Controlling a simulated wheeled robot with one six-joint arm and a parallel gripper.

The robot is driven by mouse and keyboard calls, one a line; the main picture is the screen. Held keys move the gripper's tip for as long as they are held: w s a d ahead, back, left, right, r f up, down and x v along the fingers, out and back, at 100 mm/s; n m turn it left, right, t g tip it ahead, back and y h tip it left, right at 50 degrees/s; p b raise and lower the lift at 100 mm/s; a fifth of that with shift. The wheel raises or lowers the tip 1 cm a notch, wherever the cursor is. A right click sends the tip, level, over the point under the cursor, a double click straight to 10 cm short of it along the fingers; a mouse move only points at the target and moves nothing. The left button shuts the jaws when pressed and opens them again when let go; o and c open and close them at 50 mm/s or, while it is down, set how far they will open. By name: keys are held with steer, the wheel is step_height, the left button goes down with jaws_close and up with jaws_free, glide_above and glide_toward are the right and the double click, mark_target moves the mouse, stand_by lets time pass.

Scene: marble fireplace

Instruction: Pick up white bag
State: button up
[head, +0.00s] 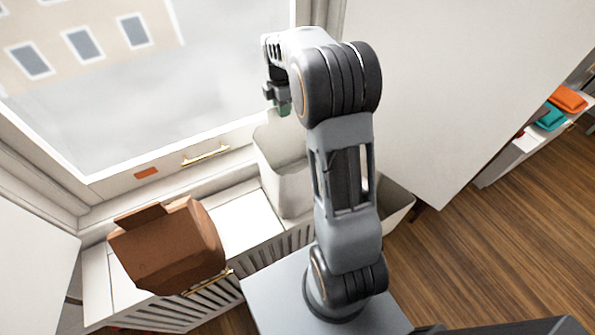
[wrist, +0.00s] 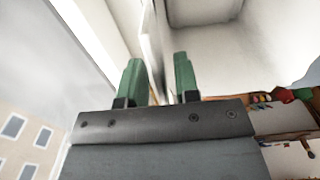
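The white bag (head: 286,185) stands upright on the white slatted bench under the window in the head view. My arm hides part of its right side. My gripper (head: 284,108) is at the bag's upper edge, with its green fingertips pointing down. In the wrist view the two green fingers of my gripper (wrist: 159,82) are apart. A thin, pale upright edge shows between them, seemingly the bag's wall (wrist: 154,45). I see no clear contact on both sides of it.
A brown paper bag (head: 165,248) sits on the bench (head: 246,222) to the left. The window (head: 150,90) is close behind the gripper. A white panel (head: 455,80) stands to the right. Shelves with orange and teal items (head: 550,117) are at far right, above open wooden floor (head: 480,250).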

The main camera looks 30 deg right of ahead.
jaws_close()
steer(key=shift+r, duration=0.15)
stand_by(0.4)
